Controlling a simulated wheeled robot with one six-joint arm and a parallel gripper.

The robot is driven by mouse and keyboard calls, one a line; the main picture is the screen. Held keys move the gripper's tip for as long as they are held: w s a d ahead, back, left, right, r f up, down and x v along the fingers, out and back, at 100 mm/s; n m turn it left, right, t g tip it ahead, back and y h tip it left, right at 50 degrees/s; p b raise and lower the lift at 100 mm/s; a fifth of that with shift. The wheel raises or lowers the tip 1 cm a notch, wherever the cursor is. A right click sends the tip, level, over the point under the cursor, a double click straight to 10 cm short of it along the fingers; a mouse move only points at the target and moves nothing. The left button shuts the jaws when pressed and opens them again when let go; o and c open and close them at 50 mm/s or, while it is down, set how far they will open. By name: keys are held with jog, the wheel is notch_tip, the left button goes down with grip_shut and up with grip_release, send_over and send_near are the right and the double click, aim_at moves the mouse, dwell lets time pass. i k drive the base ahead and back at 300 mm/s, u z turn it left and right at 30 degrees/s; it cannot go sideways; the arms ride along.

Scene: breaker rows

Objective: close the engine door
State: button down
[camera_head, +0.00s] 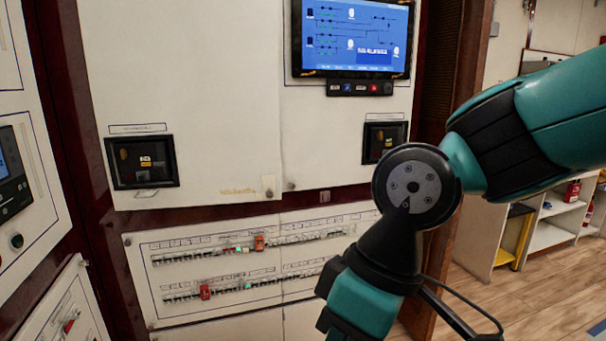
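I cannot tell which panel is the engine door; no label for it is readable. A large white upper cabinet front (215,110) has two dark inset windows, one at left (142,162) and one at right (384,141). It looks flush, with a seam down its middle. Below it is a white breaker panel (225,265) with two rows of breakers, some with red and green parts. My teal and black arm comes in from the right and covers the breaker panel's right end. My gripper's fingers are out of the frame, below the bottom edge.
A lit screen (352,35) is mounted at the cabinet's upper right. Another white cabinet with a small display (12,165) stands at the far left. At right, behind my arm, are open wooden floor (540,290) and white shelves (550,236) with red items.

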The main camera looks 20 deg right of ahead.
aim_at(202, 77)
jog(key=z, duration=0.1)
jog(key=i, duration=1)
jog(key=u, duration=0.45)
